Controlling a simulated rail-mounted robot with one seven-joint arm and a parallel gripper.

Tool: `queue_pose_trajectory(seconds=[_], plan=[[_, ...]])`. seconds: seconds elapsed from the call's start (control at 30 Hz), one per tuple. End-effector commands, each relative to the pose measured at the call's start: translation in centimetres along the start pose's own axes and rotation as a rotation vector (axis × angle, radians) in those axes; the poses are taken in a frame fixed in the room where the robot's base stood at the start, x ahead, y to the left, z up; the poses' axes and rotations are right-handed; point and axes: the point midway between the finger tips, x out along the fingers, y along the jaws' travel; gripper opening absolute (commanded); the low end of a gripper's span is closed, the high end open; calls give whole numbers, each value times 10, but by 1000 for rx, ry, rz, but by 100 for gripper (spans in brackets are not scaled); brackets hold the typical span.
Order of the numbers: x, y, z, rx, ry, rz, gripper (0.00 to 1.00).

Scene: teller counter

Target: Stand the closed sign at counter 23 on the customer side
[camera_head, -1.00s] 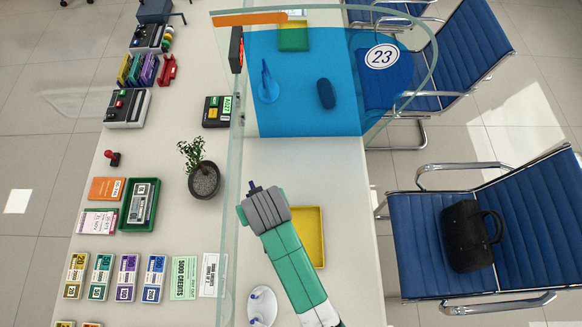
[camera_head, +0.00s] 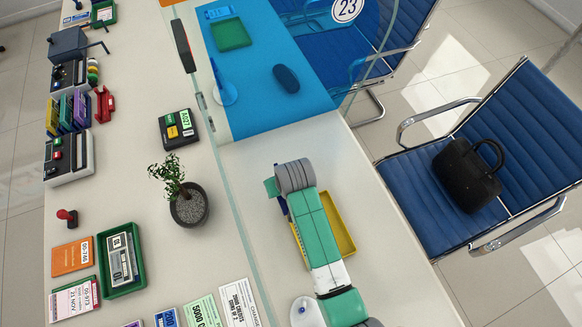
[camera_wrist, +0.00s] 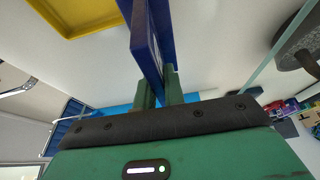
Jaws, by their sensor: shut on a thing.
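My gripper (camera_wrist: 158,95) is shut on a flat dark blue panel (camera_wrist: 150,40), likely the closed sign, which stands on edge between the two green fingers in the wrist view. Its face and lettering are not readable. In the head view my arm hides most of it; only a bit of blue (camera_head: 283,206) shows beside my wrist. The round 23 plate (camera_head: 347,9) is at the top, by the curved glass. The blue counter section (camera_head: 262,100) lies below and left of it, beyond my gripper and apart from it.
A glass screen (camera_head: 232,205) divides the counter lengthwise. A yellow tray (camera_head: 345,237) lies under my arm. On the blue section are a green tray (camera_head: 230,33), a dark oval object (camera_head: 286,78) and a pen stand (camera_head: 224,94). A potted plant (camera_head: 188,205) stands left of the glass.

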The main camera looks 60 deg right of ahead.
Motion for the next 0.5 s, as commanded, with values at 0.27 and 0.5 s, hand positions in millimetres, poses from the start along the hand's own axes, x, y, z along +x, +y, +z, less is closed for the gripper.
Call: queue_pose_trajectory(seconds=[0.27, 0.5], plan=[[31, 47, -53, 1, 0, -2, 0], [36, 56, -64, -2, 0, 0, 0]])
